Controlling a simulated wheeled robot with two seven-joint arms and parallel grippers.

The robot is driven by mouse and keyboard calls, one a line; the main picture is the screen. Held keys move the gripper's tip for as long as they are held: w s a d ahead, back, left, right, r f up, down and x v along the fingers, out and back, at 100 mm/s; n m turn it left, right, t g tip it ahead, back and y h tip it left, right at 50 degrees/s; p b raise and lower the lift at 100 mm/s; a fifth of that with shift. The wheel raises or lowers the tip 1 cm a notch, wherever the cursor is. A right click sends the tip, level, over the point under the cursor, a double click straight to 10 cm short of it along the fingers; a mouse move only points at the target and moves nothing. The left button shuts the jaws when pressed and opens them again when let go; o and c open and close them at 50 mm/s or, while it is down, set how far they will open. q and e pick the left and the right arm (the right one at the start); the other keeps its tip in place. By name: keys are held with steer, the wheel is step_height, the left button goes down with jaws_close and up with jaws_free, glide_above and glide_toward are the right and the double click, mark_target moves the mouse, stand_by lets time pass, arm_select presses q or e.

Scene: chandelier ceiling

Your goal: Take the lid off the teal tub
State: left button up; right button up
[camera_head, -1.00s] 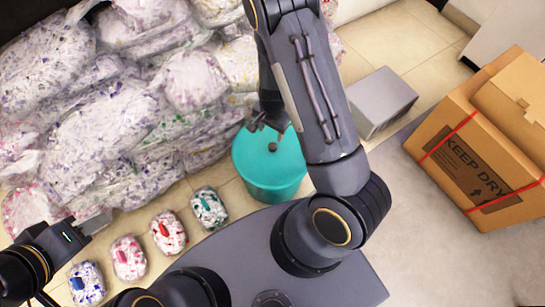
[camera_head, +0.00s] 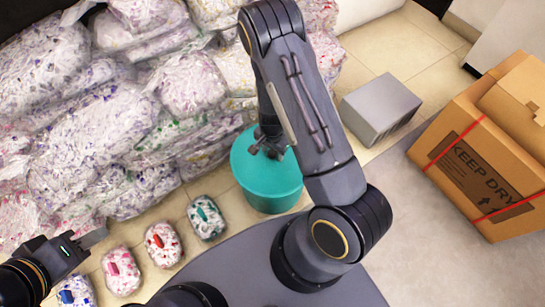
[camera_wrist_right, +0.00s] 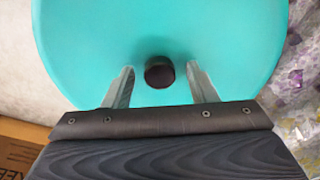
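The teal tub (camera_head: 270,190) stands on the tiled floor in the middle of the head view, with its teal lid (camera_head: 246,163) on top. In the right wrist view the lid (camera_wrist_right: 160,40) fills most of the picture, and its dark round knob (camera_wrist_right: 159,72) lies between my fingers. My right gripper (camera_head: 270,150) is over the lid; in the wrist view its fingers (camera_wrist_right: 160,85) are spread, one on each side of the knob with gaps. In the head view the gripper hides the knob. My left gripper (camera_head: 92,238) is at the lower left, away from the tub; its opening is unclear.
Bags of shredded paper (camera_head: 100,110) are piled at left and behind the tub. Several small bags with coloured tags (camera_head: 206,217) lie in a row. A grey box (camera_head: 380,108) and a cardboard box (camera_head: 485,150) stand at right.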

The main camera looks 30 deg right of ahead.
steer(key=c, duration=1)
steer(key=shift+c, duration=0.2)
